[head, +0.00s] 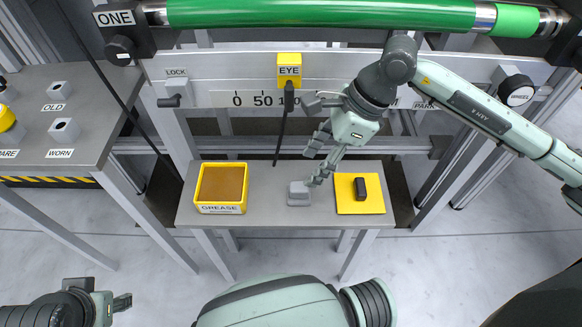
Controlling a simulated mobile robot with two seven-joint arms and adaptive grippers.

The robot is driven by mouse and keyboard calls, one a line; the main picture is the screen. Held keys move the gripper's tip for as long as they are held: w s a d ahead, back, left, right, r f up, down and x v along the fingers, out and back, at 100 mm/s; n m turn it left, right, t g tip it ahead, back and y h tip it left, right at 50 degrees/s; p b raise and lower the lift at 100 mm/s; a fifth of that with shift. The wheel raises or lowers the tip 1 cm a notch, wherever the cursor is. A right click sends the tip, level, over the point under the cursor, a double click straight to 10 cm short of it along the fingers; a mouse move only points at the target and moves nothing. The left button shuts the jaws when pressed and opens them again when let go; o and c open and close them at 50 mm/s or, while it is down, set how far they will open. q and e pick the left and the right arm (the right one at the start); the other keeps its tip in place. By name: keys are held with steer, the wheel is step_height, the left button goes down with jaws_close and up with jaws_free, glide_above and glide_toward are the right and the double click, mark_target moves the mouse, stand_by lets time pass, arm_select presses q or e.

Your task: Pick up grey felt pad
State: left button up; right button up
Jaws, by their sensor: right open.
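The grey felt pad, which I take to be the small light grey block (299,194), sits on the middle of the small grey table (262,217). My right gripper (314,161) is open and empty. Its fingers point down and left, above and slightly right of the pad, with one fingertip close to the pad's upper right in the picture. I cannot tell if they touch. My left gripper (121,303) is at the bottom left, far from the small table; its jaws are too small to read.
A yellow grease tray (202,206) stands left of the pad. A yellow mat (375,208) with a dark block (361,188) lies to the right. A green roller (320,14) and a rail with a yellow EYE block (289,70) are behind. A side table (90,120) with OLD and WORN holders is at left.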

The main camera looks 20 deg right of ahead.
mark_target(301, 186)
steer(key=x, duration=0.5)
steer(key=d+x, duration=0.1)
steer(key=x, duration=0.1)
steer(key=shift+s+a+f, duration=0.2)
steer(key=shift+s+f, duration=0.1)
steer(key=shift+f, duration=0.2)
jaws_close()
